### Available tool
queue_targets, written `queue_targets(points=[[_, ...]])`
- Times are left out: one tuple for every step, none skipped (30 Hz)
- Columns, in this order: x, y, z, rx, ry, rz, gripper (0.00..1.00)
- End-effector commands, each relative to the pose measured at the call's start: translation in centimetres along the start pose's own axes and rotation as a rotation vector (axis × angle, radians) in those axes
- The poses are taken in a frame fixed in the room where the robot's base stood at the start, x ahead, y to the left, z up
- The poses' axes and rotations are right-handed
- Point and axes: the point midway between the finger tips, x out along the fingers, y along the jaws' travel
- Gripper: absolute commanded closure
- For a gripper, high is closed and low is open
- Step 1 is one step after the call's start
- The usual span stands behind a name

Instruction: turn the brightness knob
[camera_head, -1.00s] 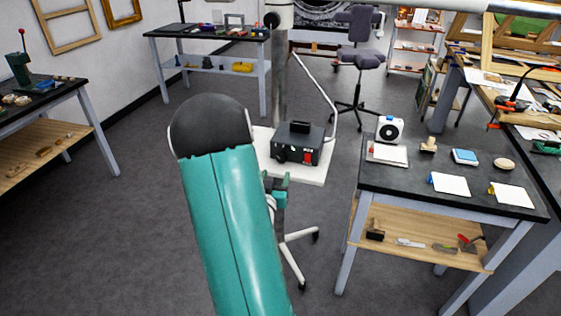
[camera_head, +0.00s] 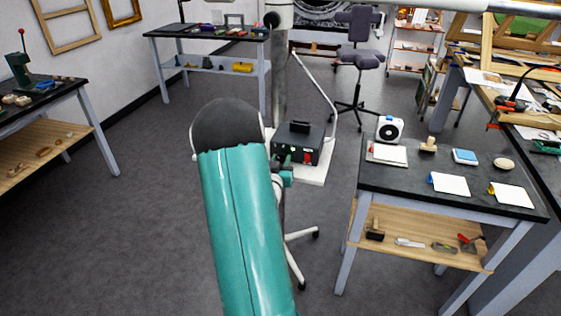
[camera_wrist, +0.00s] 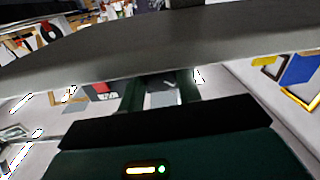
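A black control box (camera_head: 302,138) with a handle on top stands on a white stand tray (camera_head: 318,173) in the head view. A red switch (camera_head: 308,157) shows on its front face. The brightness knob cannot be made out; my gripper covers the left part of that front. My gripper (camera_head: 284,160) is teal and close in front of the box's lower left; contact cannot be told. In the wrist view, two dark green fingers (camera_wrist: 160,92) stand apart with a pale gap between them. A wide dark grey surface crosses above them.
A dark workbench (camera_head: 400,185) with a small white fan-like device (camera_head: 389,129), cards and small items stands to the right. A white curved tube (camera_head: 318,82) rises beside the stand. The stand's wheeled legs (camera_head: 298,255) spread below. Open floor lies left.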

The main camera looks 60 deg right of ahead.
Motion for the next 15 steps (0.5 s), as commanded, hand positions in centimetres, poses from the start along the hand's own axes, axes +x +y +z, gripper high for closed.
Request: queue_targets(points=[[-0.01, 0.00, -0.01, 0.000, 0.000, 0.000, 0.83], [-0.01, 0.00, -0.01, 0.000, 0.000, 0.000, 0.89], [-0.02, 0.00, -0.01, 0.000, 0.000, 0.000, 0.89], [-0.02, 0.00, -0.01, 0.000, 0.000, 0.000, 0.89], [-0.02, 0.00, -0.01, 0.002, 0.000, 0.000, 0.89], [-0.02, 0.00, -0.01, 0.008, 0.001, 0.000, 0.89], [-0.02, -0.01, 0.00, 0.016, 0.001, 0.000, 0.89], [-0.02, -0.01, 0.00, 0.029, 0.002, 0.000, 0.89], [-0.03, -0.02, 0.01, 0.050, 0.004, 0.000, 0.89], [-0.03, -0.02, 0.01, 0.072, 0.005, 0.000, 0.89], [-0.03, -0.03, 0.02, 0.097, 0.007, 0.000, 0.89], [-0.03, -0.03, 0.03, 0.135, 0.010, 0.000, 0.89], [-0.03, -0.03, 0.04, 0.167, 0.012, 0.001, 0.89], [-0.03, -0.03, 0.05, 0.200, 0.014, 0.001, 0.89], [-0.03, -0.03, 0.05, 0.244, 0.017, 0.001, 0.89]])
